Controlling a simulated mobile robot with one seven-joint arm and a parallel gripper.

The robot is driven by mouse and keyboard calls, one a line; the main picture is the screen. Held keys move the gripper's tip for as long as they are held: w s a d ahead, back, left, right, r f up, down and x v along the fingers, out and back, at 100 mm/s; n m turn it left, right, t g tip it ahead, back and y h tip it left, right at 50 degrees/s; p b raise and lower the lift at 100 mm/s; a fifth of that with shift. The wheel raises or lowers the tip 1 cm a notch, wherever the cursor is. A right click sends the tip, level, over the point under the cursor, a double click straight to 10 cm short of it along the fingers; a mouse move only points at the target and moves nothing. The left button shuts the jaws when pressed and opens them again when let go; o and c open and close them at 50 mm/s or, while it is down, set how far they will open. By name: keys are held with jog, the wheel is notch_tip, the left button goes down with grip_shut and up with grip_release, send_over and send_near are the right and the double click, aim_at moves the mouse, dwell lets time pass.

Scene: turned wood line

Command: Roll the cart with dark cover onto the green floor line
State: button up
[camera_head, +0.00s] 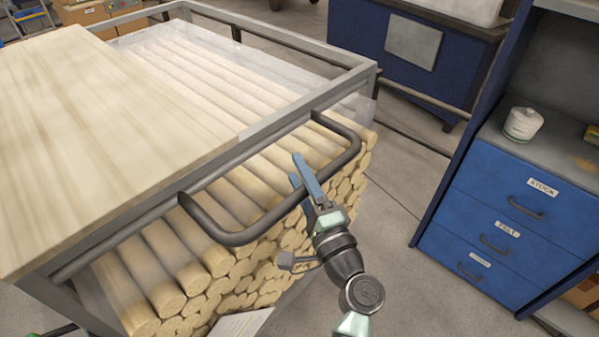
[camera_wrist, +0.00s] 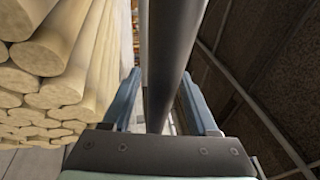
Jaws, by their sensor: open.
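A metal-framed cart (camera_head: 365,75) stands close in front, loaded with pale turned wood rods (camera_head: 180,265). A light wooden board (camera_head: 90,110) lies over its left part; I see no dark cover on it. A dark looped push handle (camera_head: 235,238) sticks out from its near side. My gripper (camera_head: 302,180) is open at this handle. In the wrist view the handle bar (camera_wrist: 172,50) runs between the two spread fingers, and the fingers do not appear closed on it. I cannot make out the green floor line in either view.
A blue drawer cabinet (camera_head: 505,235) with a white spool (camera_head: 523,124) on top stands at the right. A blue cart-like unit (camera_head: 405,50) is at the back. Grey floor (camera_head: 405,190) lies open between them and the rod cart. Cardboard boxes (camera_head: 85,14) are at the far left.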

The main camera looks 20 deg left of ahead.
grip_shut()
dwell(0.3)
dwell(1.2)
